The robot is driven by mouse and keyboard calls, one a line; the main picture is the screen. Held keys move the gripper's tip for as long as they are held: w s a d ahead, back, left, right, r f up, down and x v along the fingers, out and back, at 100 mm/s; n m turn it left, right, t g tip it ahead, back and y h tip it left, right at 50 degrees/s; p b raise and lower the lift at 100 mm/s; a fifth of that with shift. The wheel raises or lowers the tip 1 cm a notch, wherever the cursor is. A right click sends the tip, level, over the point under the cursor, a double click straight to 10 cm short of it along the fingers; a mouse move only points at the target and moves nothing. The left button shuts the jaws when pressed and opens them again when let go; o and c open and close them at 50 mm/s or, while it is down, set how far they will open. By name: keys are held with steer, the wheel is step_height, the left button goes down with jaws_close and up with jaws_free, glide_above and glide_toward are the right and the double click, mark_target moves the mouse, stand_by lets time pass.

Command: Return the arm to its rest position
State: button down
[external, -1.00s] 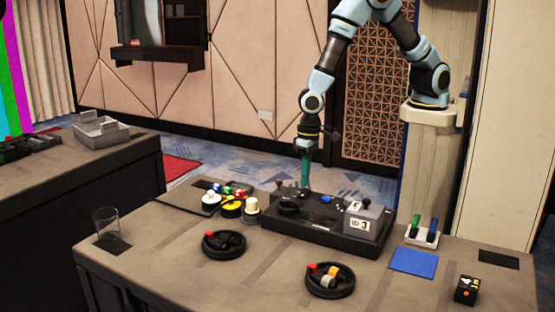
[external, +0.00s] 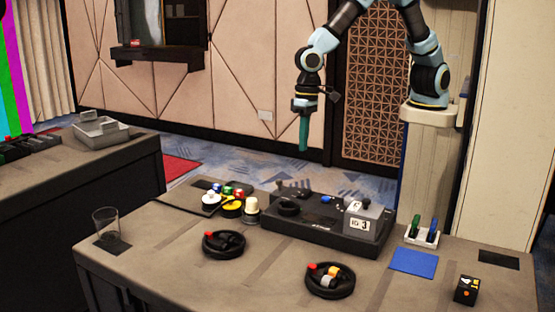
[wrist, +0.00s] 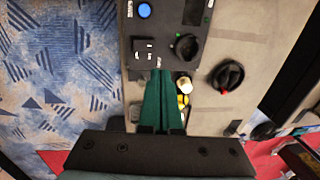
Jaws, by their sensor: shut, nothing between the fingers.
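My gripper (external: 303,148) hangs from my raised arm, pointing down, well above and behind the black control box. Its green fingers are shut together with nothing between them. In the wrist view the shut fingers (wrist: 160,80) point toward the black control box (wrist: 167,30). In the external view the control box (external: 318,232) sits on the table with a dial, a blue button and a small block marked 3 on it. The gripper touches nothing.
The table (external: 190,262) holds two round black trays (external: 223,256), (external: 342,290), a cluster of coloured knobs (external: 231,207), a glass (external: 106,223), a blue mat (external: 413,262), a marker stand (external: 422,241) and a small black box (external: 467,290). The air around my gripper is free.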

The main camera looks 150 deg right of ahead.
steer(key=s+a+r+n, duration=0.2)
steer(key=s+a+n, duration=0.4)
steer(key=a, duration=0.6)
steer(key=s+a+r+n, duration=0.2)
steer(key=s+a+n, duration=0.5)
steer(key=a+n, duration=0.4)
steer(key=shift+s+a+r, duration=0.15)
steer(key=shift+s+a, duration=0.05)
steer(key=shift+a, duration=0.4)
steer(key=c, duration=1.6)
jaws_free()
